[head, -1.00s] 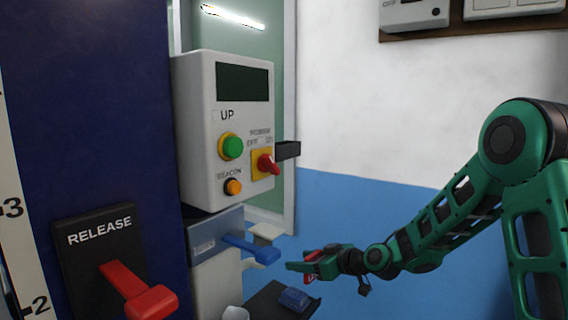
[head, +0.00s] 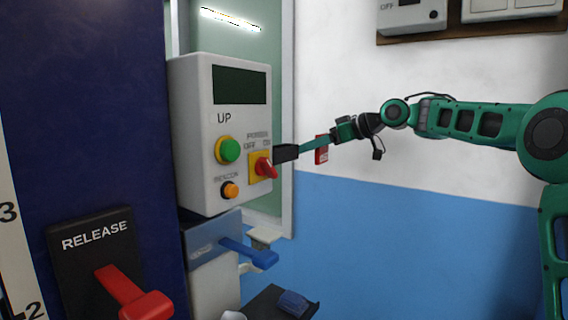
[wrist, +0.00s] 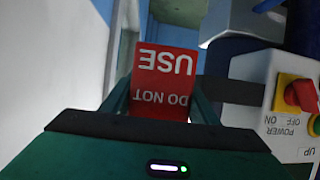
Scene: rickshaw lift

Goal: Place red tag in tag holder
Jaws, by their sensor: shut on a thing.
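My gripper (head: 310,145) is shut on the red tag and holds it in the air to the right of the control box. The red tag (head: 321,156) hangs below the fingers in the head view. In the wrist view, the red tag (wrist: 165,80) sits between the fingers, with "DO NOT USE" upside down. A small black box (head: 286,152) sticks out from the right side of the control box and looks like the tag holder. The fingertips appear close to it in the head view; whether they touch cannot be told.
The white control box (head: 190,130) carries a green button (head: 230,150), a red power switch (head: 264,167) and an orange button (head: 230,190). A blue lever (head: 250,253) and a dark tray (head: 262,302) are below.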

